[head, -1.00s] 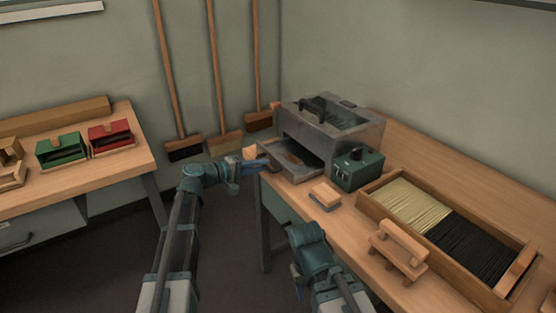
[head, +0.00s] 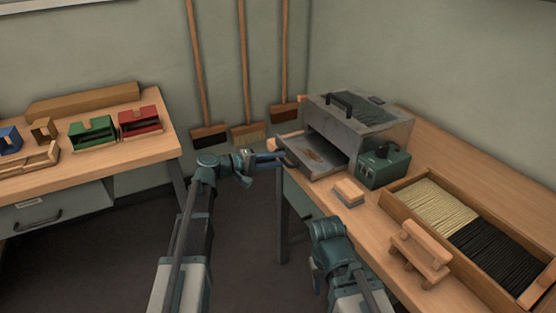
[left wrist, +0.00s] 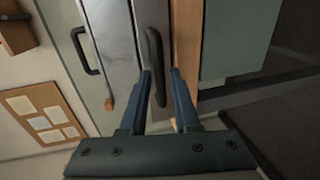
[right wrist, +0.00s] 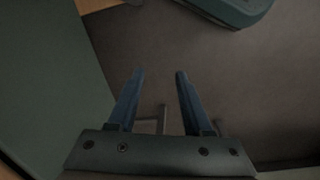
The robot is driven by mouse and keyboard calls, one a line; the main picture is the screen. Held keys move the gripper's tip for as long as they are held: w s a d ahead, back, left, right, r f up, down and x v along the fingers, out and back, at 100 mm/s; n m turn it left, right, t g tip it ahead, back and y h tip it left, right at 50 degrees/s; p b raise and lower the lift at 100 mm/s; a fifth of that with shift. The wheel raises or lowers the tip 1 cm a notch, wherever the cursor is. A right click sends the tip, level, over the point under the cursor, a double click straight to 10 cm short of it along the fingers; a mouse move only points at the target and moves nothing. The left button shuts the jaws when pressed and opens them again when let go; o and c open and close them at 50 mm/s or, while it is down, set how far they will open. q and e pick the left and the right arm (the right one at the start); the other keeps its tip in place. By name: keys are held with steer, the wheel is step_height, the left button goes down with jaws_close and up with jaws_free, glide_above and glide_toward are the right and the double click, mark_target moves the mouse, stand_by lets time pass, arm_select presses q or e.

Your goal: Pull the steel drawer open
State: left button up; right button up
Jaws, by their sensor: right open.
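The steel drawer (head: 318,168) stands partly out of the left side of the grey steel box (head: 378,130), with a brown patch inside it. My left gripper (head: 284,157) is at the drawer's outer front. My right gripper (right wrist: 159,72) is open and empty, low beside the bench's front edge.
On the wooden bench are a green box (head: 384,167), a small block (head: 348,191), a wooden stand (head: 420,255) and a tray of bristles (head: 396,204). A second bench (head: 100,160) at left holds coloured boxes. Brooms (head: 246,130) lean on the wall. The floor between benches is clear.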

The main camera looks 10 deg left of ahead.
arm_select(q)
steer(key=p+v, duration=0.2)
steer(key=v, duration=1.1)
steer(key=s+d+m+g+y+p, duration=0.25)
steer(key=s+d+g+p, duration=0.2)
steer(key=d, duration=0.35)
steer(key=s+d+m+g+y+p, duration=0.1)
steer(key=s+d+m+g+p, duration=0.2)
steer(key=s+d+p, duration=0.3)
steer(key=s+d+r+m+g+y+p, duration=0.1)
steer(key=s+r+m+y+p, duration=0.1)
steer(key=s+y+p, duration=0.3)
steer(key=s+d+r+m+g+y+p, duration=0.1)
steer(key=s+r+m+y+p, duration=0.1)
steer(key=s+y+p, duration=0.3)
steer(key=s+m+p, duration=0.1)
steer(key=s, duration=0.1)
steer(key=shift+s+d, duration=0.3)
steer(key=shift+s, duration=0.05)
steer(key=shift+m, duration=0.25)
